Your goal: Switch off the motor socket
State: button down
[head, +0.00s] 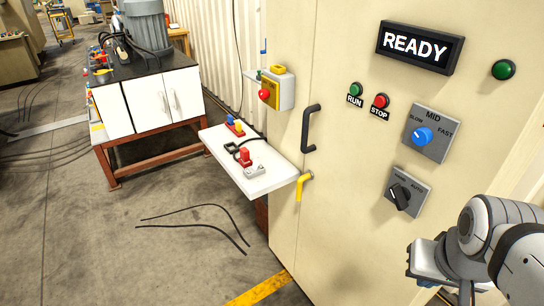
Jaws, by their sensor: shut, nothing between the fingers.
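A small grey box with a yellow front and a round red knob (264,94) is fixed to the side of the cream cabinet, left of its black handle. It may be the motor socket; no label on it can be read, and its switch position cannot be told. A large grey motor (147,25) stands on a white cupboard bench at the back left. My gripper (420,277) is at the lower right, in front of the cabinet, well apart from the box. It is shut and empty; its fingertips are partly hidden.
The cabinet panel has a READY display (419,46), RUN and STOP buttons (380,101), a blue speed knob (422,136) and a black selector (400,196). A white shelf (240,183) with small parts juts out. Dark cables (195,226) lie on open floor.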

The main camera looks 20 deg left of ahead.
aim_at(256, 164)
jog(key=u, duration=0.55)
jog(key=k, duration=0.9)
jog(key=u, duration=0.9)
jog(key=k, duration=0.55)
jog(key=u, duration=0.55)
jog(key=i, duration=0.85)
jog(key=z, duration=0.35)
jog(key=i, duration=1.35)
jog(key=z, duration=1.35)
jog(key=i, duration=0.6)
jog(key=z, duration=0.2)
jog(key=k, duration=0.95)
jog(key=z, duration=0.15)
